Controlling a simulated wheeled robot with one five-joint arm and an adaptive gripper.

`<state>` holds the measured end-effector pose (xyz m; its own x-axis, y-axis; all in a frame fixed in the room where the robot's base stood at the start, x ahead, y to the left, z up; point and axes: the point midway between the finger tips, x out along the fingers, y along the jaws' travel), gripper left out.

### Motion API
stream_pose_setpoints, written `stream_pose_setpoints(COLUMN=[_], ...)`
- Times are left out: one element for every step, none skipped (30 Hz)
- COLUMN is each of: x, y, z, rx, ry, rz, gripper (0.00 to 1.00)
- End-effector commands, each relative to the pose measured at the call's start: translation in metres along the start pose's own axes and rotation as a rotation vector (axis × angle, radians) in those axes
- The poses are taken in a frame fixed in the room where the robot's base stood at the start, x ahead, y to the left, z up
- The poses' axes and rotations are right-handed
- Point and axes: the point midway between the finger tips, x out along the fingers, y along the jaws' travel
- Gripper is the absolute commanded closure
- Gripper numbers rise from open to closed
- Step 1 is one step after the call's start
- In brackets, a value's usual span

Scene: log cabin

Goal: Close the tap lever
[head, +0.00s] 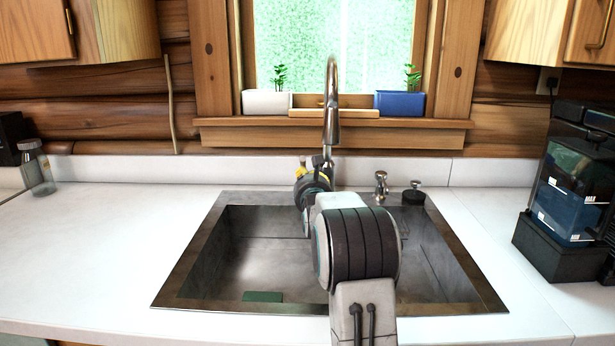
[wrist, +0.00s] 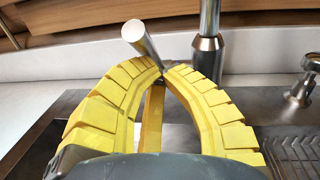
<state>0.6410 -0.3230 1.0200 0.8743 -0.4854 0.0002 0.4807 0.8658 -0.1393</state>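The metal tap (head: 332,112) stands behind the sink, with its tall curved spout; its base and lower pipe (wrist: 207,50) show in the wrist view. A short shiny rod, which looks like the tap lever (wrist: 140,38), slants up to the left just beyond my fingertips. Its lower end meets or passes behind the tips; I cannot tell if they touch. My gripper (wrist: 163,72) has yellow ribbed fingers whose tips come together, with nothing clearly held between them. In the head view my gripper (head: 317,163) is by the tap base, partly hidden by my arm.
The steel sink (head: 190,262) lies below my arm. A small metal fixture (head: 381,184) and a black knob (head: 413,194) stand right of the tap. A coffee machine (head: 565,200) is at right, a glass jar (head: 36,168) at left. Planters line the windowsill (head: 330,136).

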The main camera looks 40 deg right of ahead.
Motion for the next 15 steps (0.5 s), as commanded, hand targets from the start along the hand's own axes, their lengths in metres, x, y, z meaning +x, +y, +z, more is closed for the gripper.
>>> stream_pose_setpoints(x=[0.0, 0.0, -0.0001, -0.0001, 0.0, 0.0, 0.0002, 0.0004, 0.0008, 0.0011, 0.0016, 0.0023, 0.0031, 0.0039, 0.0052], y=[0.0, 0.0, 0.0, 0.0, 0.0, -0.0001, -0.0002, -0.0003, -0.0004, -0.0006, -0.0008, -0.0011, -0.0014, -0.0017, -0.0022], z=[-0.0001, -0.0001, -0.0001, -0.0002, -0.0001, 0.0001, 0.0004, 0.0008, 0.0017, 0.0025, 0.0034, 0.0048, 0.0059, 0.0074, 0.0097], rx=[0.0, 0.0, 0.0, 0.0, 0.0, 0.0, 0.0, 0.0, 0.0, 0.0, 0.0, 0.0, 0.0, 0.0, 0.0], ry=[0.0, 0.0, 0.0, 0.0, 0.0, 0.0, 0.0, -0.001, -0.001, -0.002, -0.002, -0.002, -0.002, -0.002, -0.003], rz=[0.0, 0.0, 0.0, 0.0, 0.0, 0.0, 0.0, 0.0, 0.0, -0.001, -0.001, -0.001, -0.001, -0.001, -0.002], gripper=[1.0, 1.0, 1.0, 1.0, 1.0, 1.0, 1.0, 1.0, 1.0, 1.0, 1.0, 1.0, 1.0, 1.0, 1.0])
